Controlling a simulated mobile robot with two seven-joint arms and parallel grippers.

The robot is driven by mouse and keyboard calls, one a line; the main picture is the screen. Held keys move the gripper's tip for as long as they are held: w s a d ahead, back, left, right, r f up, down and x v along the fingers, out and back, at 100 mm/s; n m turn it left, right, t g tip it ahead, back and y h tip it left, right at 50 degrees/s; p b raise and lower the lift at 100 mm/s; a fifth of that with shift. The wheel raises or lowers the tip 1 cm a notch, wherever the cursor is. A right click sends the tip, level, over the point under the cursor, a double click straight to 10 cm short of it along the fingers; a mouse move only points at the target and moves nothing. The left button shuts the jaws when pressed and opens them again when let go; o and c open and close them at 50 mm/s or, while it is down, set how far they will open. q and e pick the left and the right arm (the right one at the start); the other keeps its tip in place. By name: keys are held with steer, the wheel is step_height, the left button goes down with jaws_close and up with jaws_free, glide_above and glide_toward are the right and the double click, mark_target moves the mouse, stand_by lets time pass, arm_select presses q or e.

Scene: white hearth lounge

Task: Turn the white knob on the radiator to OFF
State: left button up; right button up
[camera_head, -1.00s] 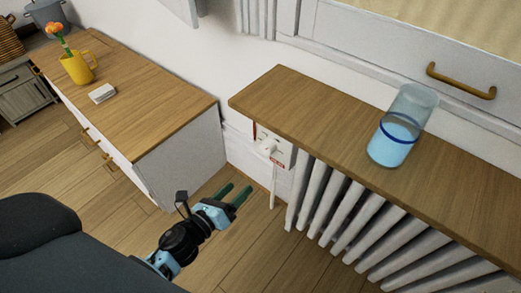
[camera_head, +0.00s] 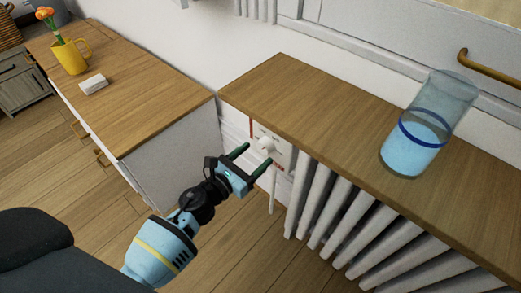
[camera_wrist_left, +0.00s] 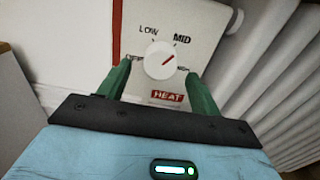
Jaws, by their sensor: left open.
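A red HEAT label (camera_wrist_left: 167,96) is below. In the head view the knob (camera_head: 266,145) is at the left end of the radiator (camera_head: 330,210). My left gripper (camera_head: 257,155) is open, its green fingers pointing at the panel. In the wrist view its fingertips appear on either side of the knob; contact is not clear. My right gripper is not in view.
A wooden shelf (camera_head: 290,85) overhangs the panel and carries a glass of blue liquid (camera_head: 415,150). A wooden-topped cabinet (camera_head: 140,105) stands at left with a yellow mug (camera_head: 70,57) and a small white block (camera_head: 93,84). A white pipe (camera_head: 272,190) runs below the knob.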

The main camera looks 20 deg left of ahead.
mark_target(262, 150)
arm_select(q)
steer(key=shift+x, duration=1.15)
steer(key=shift+w+d, duration=0.1)
steer(key=shift+w, duration=0.3)
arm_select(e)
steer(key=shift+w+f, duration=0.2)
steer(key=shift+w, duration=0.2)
arm_select(q)
steer(key=c, duration=0.7)
steer(key=shift+c, duration=1.3)
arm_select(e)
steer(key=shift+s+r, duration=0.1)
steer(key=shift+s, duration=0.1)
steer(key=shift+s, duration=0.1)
